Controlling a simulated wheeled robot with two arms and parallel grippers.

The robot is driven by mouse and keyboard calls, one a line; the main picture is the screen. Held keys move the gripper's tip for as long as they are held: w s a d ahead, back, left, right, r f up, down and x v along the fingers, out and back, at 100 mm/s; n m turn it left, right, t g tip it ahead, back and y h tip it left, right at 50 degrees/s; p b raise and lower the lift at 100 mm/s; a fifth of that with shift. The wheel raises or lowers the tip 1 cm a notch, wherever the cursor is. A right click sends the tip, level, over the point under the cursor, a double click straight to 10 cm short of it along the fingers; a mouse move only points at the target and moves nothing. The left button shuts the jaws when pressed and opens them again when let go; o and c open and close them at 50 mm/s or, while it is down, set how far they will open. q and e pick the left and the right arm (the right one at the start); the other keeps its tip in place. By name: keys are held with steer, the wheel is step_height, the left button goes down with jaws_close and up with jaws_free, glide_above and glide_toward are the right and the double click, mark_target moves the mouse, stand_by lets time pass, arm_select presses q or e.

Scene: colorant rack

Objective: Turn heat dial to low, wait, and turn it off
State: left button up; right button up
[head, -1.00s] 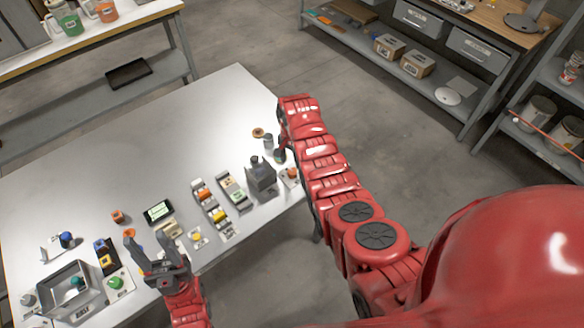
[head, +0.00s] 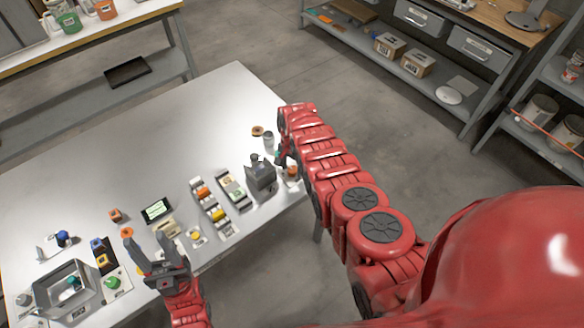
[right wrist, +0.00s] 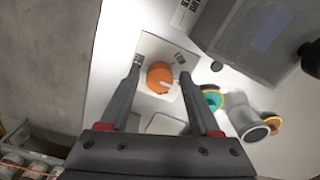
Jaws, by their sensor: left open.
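The heat dial is an orange round knob (right wrist: 160,77) with a pale pointer mark, on a white labelled plate (right wrist: 150,50) in the right wrist view. In the head view the orange knob (head: 292,171) shows beside the right arm at the table's right edge. My right gripper (right wrist: 160,72) is open, with one finger on each side of the dial and a gap visible to both. In the head view it is largely hidden by its arm. My left gripper (head: 144,236) is open and empty over the table's front edge.
A grey box-like device (head: 260,176) stands just left of the dial. A small grey cylinder (right wrist: 243,118) and a teal-and-orange piece (right wrist: 212,97) lie near the right finger. Racks of colored items (head: 210,205) and a grey bin (head: 66,290) occupy the table's front. The table's back is clear.

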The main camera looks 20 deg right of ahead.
jaws_close()
steer(key=shift+s+f+n, duration=0.1)
steer(key=shift+s+n, duration=0.05)
steer(key=shift+n, duration=1.55)
steer(key=n+b, duration=0.1)
steer(key=n, duration=0.1)
steer(key=shift+f+n+b, duration=0.15)
steer(key=shift+n+b, duration=0.15)
steer(key=n+b, duration=0.2)
steer(key=n, duration=0.2)
steer(key=shift+d, duration=0.1)
steer(key=shift+n+b, duration=0.75)
steer(key=shift+n, duration=0.25)
steer(key=shift+r, duration=0.2)
